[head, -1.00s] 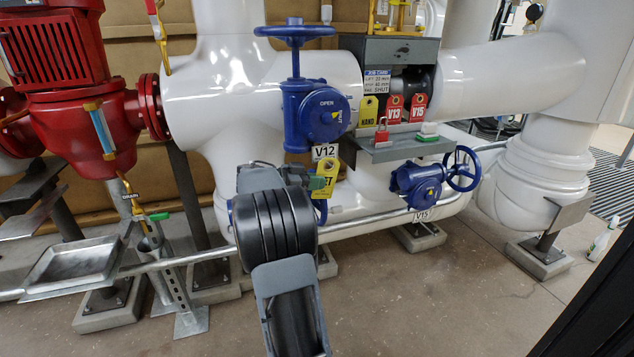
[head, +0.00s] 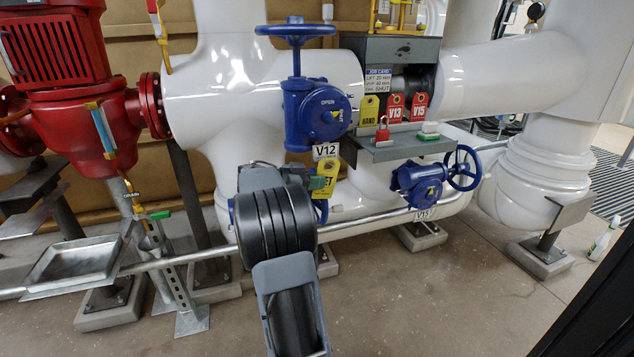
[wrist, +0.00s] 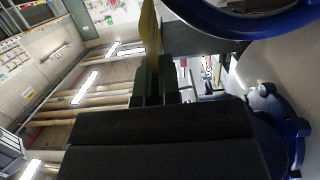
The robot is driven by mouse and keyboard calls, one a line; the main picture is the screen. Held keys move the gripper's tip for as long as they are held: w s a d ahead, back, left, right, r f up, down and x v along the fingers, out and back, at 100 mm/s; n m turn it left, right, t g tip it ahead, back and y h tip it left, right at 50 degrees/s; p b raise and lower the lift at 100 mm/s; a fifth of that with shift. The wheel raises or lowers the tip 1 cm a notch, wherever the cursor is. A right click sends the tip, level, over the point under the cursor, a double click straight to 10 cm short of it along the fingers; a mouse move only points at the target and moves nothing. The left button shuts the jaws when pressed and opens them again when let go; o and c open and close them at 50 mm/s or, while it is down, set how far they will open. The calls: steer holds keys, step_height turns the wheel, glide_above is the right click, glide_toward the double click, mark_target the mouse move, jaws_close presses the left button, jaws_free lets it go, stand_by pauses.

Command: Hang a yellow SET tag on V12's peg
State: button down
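V12 is a blue valve (head: 318,112) with a blue handwheel (head: 295,32) on the white pipe. Its white V12 label (head: 326,151) hangs under the valve body. My gripper (head: 318,183) is just below that label, its green fingertips shut on a yellow tag (head: 332,172). The tag's lettering is partly hidden, with "ET" readable. In the wrist view the yellow tag (wrist: 150,28) stands edge-on between the fingertips (wrist: 153,80), close to a blue curved part (wrist: 235,22). I cannot make out V12's peg, nor tell whether the tag touches it.
A grey shelf box (head: 400,150) right of V12 holds a yellow tag (head: 368,109), red V13 (head: 396,107) and V15 (head: 419,106) tags and a red padlock (head: 382,137). Blue valve V15 (head: 418,185) is below. A pipe rail (head: 360,223) runs low across.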

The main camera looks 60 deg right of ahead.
steer(key=c, duration=1.2)
jaws_free()
steer(key=shift+c, duration=0.2)
